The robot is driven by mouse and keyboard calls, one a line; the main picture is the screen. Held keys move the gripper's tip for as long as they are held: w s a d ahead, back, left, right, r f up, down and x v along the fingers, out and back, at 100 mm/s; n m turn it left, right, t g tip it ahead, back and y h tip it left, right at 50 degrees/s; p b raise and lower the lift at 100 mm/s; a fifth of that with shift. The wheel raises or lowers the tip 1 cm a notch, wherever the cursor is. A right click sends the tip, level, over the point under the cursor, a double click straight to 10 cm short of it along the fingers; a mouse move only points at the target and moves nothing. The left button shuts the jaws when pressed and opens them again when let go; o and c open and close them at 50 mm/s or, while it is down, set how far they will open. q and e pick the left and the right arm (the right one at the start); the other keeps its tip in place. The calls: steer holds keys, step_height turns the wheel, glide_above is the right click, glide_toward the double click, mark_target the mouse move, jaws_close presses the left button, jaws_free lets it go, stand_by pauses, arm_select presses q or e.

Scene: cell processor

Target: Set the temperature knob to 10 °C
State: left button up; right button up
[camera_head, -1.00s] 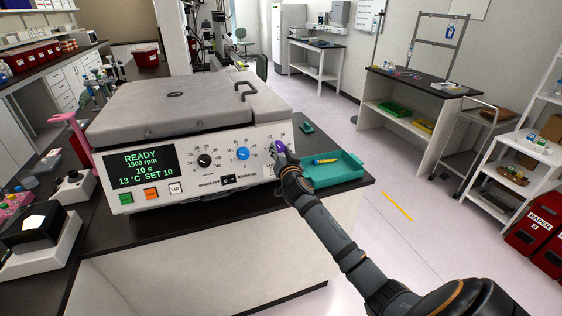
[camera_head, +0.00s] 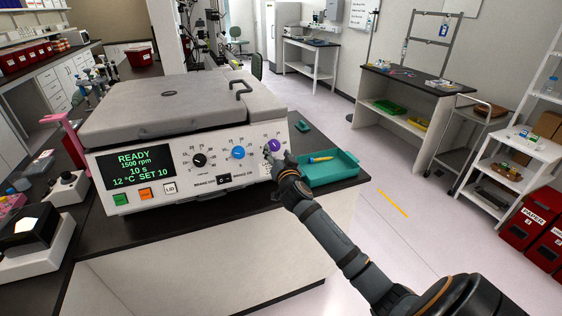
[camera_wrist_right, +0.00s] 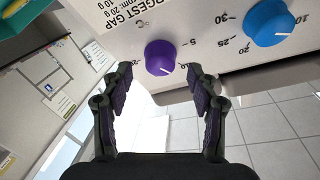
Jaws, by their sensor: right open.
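The purple temperature knob (camera_head: 275,145) is at the right end of the centrifuge's (camera_head: 180,105) front panel. It shows larger in the right wrist view (camera_wrist_right: 160,58), with its white pointer line toward the lower right of that picture. The display (camera_head: 137,170) reads READY, 1500 rpm, 10 s, 12 °C SET 10. My right gripper (camera_head: 276,160) is just in front of and below the knob. In the wrist view its two fingers (camera_wrist_right: 160,92) stand apart, with the knob beyond the tips and not gripped. My left gripper is not in view.
A blue knob (camera_head: 238,152) and a black knob (camera_head: 199,160) sit left of the purple one. A rocker switch (camera_head: 224,179) is below them. A teal tray (camera_head: 330,172) with a yellow item stands right of the centrifuge.

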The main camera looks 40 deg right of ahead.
steer(key=v, duration=0.9)
steer(key=shift+s, duration=0.3)
steer(key=s+d+f+n+g+y, duration=0.15)
steer(key=s+f+g, duration=0.25)
steer(key=f, duration=1.5)
steer(key=s+d+f+n+g+y, duration=0.1)
steer(key=s+d+f+n+g, duration=0.2)
steer(key=f, duration=1.5)
steer(key=s+a+f+n+g+y, duration=0.1)
steer(key=s+a+f+g, duration=0.15)
steer(key=s+f, duration=0.55)
steer(key=s+a+f+n+g+y, duration=0.1)
steer(key=s+a+f+n+g, duration=0.15)
steer(key=s+f, duration=0.6)
steer(key=s+a+f+g, duration=0.1)
steer(key=s+a+f, duration=0.2)
steer(key=s, duration=0.4)
steer(key=s+a+f+n+g+y, duration=0.1)
steer(key=s+a+f, duration=0.2)
steer(key=s, duration=0.4)
steer(key=s+a+f+g, duration=0.1)
steer(key=s+f, duration=0.3)
steer(key=s, duration=0.4)
steer(key=shift+a+f+n, duration=0.25)
steer(key=shift+a+n, duration=0.05)
steer(key=shift+a, duration=0.6)
